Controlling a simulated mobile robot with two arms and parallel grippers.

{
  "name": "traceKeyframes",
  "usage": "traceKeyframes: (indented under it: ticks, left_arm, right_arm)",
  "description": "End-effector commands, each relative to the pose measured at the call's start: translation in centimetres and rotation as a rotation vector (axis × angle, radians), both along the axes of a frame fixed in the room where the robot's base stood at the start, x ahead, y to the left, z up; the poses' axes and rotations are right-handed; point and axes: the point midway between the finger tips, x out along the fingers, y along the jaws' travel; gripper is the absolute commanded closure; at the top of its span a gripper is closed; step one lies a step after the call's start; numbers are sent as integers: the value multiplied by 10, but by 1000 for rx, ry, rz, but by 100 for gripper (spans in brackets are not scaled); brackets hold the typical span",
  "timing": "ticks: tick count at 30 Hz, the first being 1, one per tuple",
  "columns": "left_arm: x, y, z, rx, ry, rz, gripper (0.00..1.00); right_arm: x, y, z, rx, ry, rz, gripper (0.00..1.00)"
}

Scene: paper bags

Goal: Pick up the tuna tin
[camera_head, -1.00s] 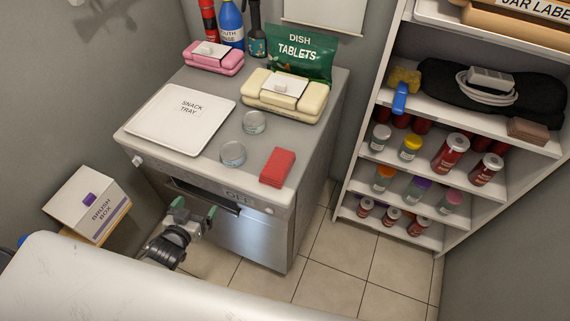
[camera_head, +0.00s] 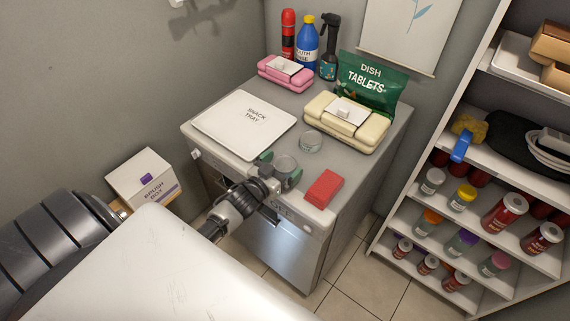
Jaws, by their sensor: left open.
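Two small round grey tins stand on the grey top of the dishwasher (camera_head: 224,157). The near tin (camera_head: 286,162) is close to the front edge, and the far tin (camera_head: 311,141) is behind it to the right. I cannot read a label on either, so I cannot tell which is the tuna tin. My left gripper (camera_head: 280,170) is open at the front edge, its green-tipped fingers either side of the near tin's front; I cannot tell whether they touch it. The gripper hides the tin's lower part. My right gripper is not in view.
A red box (camera_head: 323,189) lies just right of the near tin. A white snack tray (camera_head: 244,124) lies to the left. A cream container (camera_head: 347,123) and a green dish tablets bag (camera_head: 370,84) stand behind. A shelf unit (camera_head: 431,183) with several jars is at right.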

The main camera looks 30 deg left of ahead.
Motion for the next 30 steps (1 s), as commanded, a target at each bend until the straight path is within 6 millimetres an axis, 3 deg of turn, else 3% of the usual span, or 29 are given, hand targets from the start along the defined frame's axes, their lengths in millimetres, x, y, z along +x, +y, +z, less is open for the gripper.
traceKeyframes:
  ticks: [3, 11, 22, 30]
  left_arm:
    - [12, -1, -1, -1, 1, 1, 0]
    - [14, -1, -2, -1, 1, 0, 0]
    - [14, -1, -2, -1, 1, 0, 56]
    - [14, -1, 0, 0, 0, 0, 56]
  right_arm:
    - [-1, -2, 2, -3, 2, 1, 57]
    - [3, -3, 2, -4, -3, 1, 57]
    - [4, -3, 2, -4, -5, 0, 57]
    - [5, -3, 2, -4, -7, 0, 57]
